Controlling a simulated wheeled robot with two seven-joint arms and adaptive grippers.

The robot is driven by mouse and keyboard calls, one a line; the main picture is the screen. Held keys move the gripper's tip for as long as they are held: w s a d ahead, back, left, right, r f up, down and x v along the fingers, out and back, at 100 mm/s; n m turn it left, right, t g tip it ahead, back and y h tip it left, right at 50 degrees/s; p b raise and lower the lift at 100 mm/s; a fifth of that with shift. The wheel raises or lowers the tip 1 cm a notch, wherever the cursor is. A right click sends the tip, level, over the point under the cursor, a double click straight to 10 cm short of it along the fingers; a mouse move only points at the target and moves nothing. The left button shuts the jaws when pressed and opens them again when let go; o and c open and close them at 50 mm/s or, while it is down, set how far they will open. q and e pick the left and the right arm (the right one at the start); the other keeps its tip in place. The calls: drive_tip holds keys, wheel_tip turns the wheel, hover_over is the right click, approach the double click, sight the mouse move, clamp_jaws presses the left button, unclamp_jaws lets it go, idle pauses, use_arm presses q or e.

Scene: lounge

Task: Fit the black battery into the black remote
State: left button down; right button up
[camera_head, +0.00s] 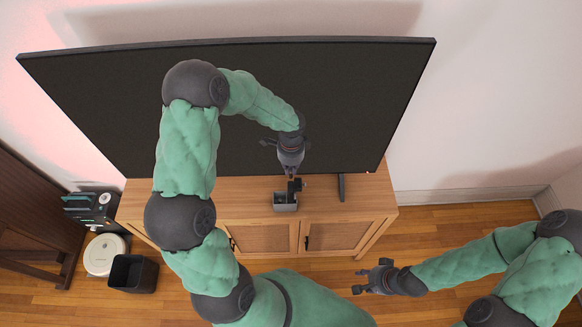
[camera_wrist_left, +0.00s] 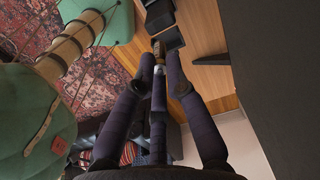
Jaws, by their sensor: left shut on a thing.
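My left gripper (camera_head: 294,184) points down over the wooden cabinet top, just above a small dark grey open-topped box. In the left wrist view its fingertips (camera_wrist_left: 160,66) are closed on a small dark piece with a brownish-gold part (camera_wrist_left: 158,48), which I take to be the black battery. The battery is mostly hidden by the fingers in the head view. The grey box (camera_head: 286,204) stands at the cabinet's front edge. I cannot clearly make out the black remote. My right gripper (camera_head: 358,281) is open and empty, above the floor at the lower right.
A large dark television (camera_head: 120,100) stands on the cabinet (camera_head: 150,197) behind my left gripper. A black bin (camera_head: 133,273), a round white device (camera_head: 105,254) and a dark appliance stand at the left. The floor right of the cabinet is clear.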

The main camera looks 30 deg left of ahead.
sight(291, 178)
use_arm(q)
drive_tip(key=shift+f+b, duration=1.95)
drive_tip(key=shift+f, duration=0.85)
drive_tip(key=shift+f+b, duration=1.75)
drive_tip(key=shift+f, duration=0.25)
drive_tip(key=c, duration=1.2)
unclamp_jaws()
drive_tip(key=shift+r, duration=0.1)
drive_tip(key=shift+r+p, duration=2.2)
drive_tip(key=shift+r, duration=0.75)
